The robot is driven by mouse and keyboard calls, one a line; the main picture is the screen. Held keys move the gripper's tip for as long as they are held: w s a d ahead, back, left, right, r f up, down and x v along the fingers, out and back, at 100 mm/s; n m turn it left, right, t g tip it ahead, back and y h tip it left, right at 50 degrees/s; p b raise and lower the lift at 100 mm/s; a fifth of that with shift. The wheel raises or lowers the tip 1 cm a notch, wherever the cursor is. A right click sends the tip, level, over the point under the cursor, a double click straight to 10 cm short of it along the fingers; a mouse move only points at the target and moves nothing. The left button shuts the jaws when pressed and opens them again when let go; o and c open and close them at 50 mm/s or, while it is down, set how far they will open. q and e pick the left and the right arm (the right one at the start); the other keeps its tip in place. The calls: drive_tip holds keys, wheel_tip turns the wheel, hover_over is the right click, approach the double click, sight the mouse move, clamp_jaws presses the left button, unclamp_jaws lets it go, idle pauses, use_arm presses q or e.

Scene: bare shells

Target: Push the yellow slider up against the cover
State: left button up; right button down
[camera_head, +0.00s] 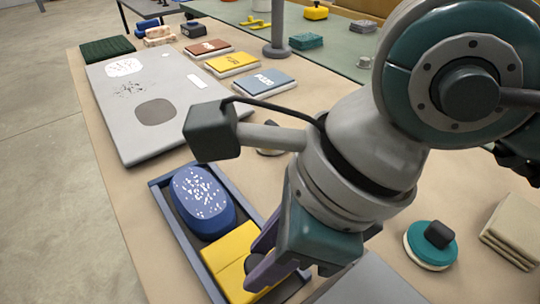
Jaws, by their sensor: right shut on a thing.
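The yellow slider (230,260) is a block in the near part of a narrow blue-grey tray (166,221). A blue oval piece with white specks (203,194) lies in the same tray, just beyond the slider. My right gripper (266,272) reaches down from the right with its purple fingers at the slider's right side, shut on it. The fingers and wrist hide that side of the slider and part of the tray. A flat grey panel (372,284) is partly visible at the bottom; I cannot tell whether it is the cover. My left gripper is not in view.
A large grey panel (150,135) lies left of my arm. Three labelled boxes, including a blue one (265,82), lie behind. A teal round pad with a black knob (431,243) and folded beige cloths (512,232) are at right. A grey post (277,30) stands at the back.

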drive_tip(key=shift+w+a+f, duration=0.1)
drive_tip(key=shift+w+a, duration=0.3)
drive_tip(key=shift+w, duration=0.15)
drive_tip(key=c, duration=0.6)
unclamp_jaws()
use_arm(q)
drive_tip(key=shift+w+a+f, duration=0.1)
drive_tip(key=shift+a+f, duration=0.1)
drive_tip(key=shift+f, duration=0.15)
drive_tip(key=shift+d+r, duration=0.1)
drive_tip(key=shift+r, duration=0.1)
use_arm(e)
drive_tip(key=v, duration=1)
